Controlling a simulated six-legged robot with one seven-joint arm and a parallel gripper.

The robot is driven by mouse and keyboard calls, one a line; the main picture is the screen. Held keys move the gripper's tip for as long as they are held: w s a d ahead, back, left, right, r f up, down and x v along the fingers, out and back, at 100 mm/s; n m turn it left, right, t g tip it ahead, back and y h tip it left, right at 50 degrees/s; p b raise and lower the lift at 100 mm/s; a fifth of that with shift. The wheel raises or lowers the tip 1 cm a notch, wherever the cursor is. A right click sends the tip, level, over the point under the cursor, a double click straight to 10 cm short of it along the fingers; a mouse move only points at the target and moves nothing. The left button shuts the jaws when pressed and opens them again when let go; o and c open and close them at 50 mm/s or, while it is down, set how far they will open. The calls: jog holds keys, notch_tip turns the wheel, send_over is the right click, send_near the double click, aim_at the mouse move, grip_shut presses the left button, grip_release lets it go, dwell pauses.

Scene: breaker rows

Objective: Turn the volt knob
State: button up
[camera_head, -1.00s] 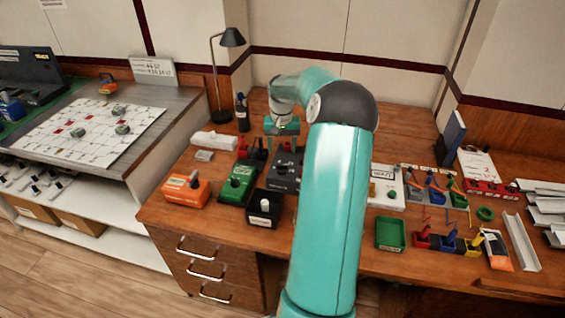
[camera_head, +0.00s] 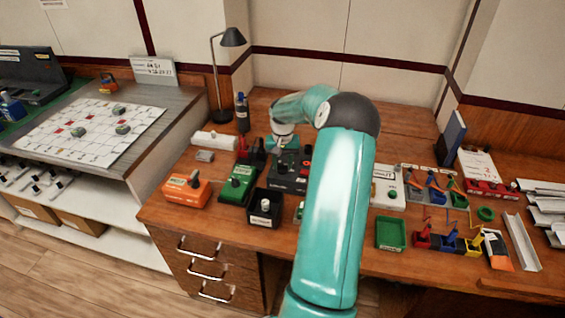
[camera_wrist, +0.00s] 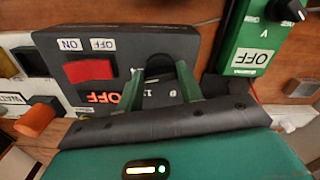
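A dark grey box (camera_head: 284,184) stands on the wooden bench; it also shows in the wrist view (camera_wrist: 205,45). It has a red switch (camera_wrist: 90,70) marked ON and OFF and a black round knob (camera_wrist: 160,66) with numbers beside it. I cannot read a volt label. My gripper (camera_wrist: 159,72) is over this box, its two green fingers on either side of the black knob. The fingers look open, with small gaps to the knob; contact is not clear. In the head view my gripper (camera_head: 284,148) is above the box's back part, and the knob is hidden.
A green box (camera_head: 238,183) with a black knob (camera_wrist: 287,11) stands close to the left in the head view. An orange box (camera_head: 186,190) and a black holder (camera_head: 265,207) are nearby. A white box (camera_head: 386,190) stands right, partly behind my arm.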

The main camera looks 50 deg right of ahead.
aim_at(283, 165)
jog(key=shift+n, duration=0.4)
jog(key=n, duration=0.4)
jog(key=shift+r, duration=0.1)
jog(key=shift+d+n, duration=0.15)
jog(key=shift+n, duration=2.35)
jog(key=o, duration=1)
notch_tip(283, 165, up, 14)
